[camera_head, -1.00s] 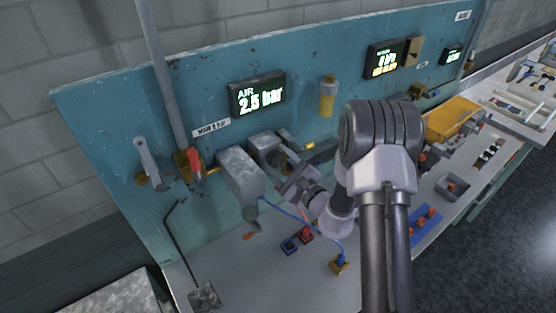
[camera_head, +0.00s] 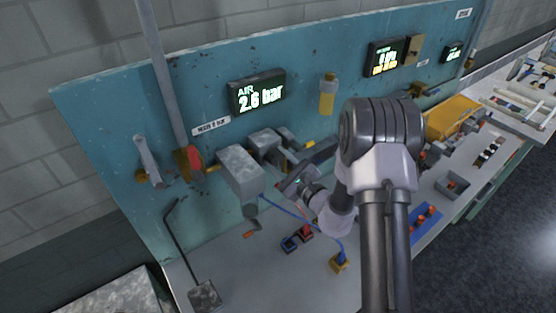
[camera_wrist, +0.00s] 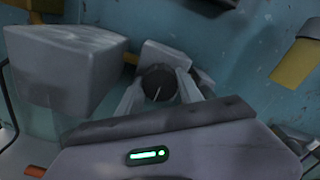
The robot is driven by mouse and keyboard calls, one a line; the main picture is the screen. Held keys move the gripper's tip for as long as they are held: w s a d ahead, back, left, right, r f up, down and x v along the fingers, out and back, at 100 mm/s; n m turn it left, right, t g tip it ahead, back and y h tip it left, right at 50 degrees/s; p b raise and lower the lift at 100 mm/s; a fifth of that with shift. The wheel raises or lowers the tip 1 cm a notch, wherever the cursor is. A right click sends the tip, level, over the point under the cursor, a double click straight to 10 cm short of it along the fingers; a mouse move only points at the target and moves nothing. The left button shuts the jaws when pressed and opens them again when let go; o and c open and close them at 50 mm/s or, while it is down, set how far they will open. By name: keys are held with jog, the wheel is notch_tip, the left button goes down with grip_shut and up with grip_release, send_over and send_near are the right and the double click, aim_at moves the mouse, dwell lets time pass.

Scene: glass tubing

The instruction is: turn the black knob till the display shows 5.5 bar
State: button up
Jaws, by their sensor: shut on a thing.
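The black knob (camera_wrist: 158,84) is round with a thin white mark and shows in the wrist view in front of a grey block. My gripper (camera_wrist: 160,92) is shut on it, one finger on each side. In the head view my gripper (camera_head: 290,172) is at the grey fittings on the teal panel, and my own arm hides much of it; the knob cannot be made out there. The AIR display (camera_head: 257,93) on the panel reads 2.6 bar in green-white digits.
A large grey box (camera_head: 240,170) stands just left of my gripper. A red-handled valve (camera_head: 190,162) is further left. A yellow cylinder (camera_head: 327,95) hangs on the panel above right. A blue hose (camera_head: 300,216) runs below to a yellow fitting (camera_head: 340,263). Small blocks lie on the bench.

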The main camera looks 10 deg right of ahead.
jog(key=m, duration=0.4)
jog(key=m+p, duration=0.1)
jog(key=m, duration=0.3)
jog(key=m+p, duration=0.1)
jog(key=m, duration=0.3)
jog(key=shift+m+p, duration=0.8)
jog(key=shift+m, duration=1.4)
jog(key=o, duration=1.4)
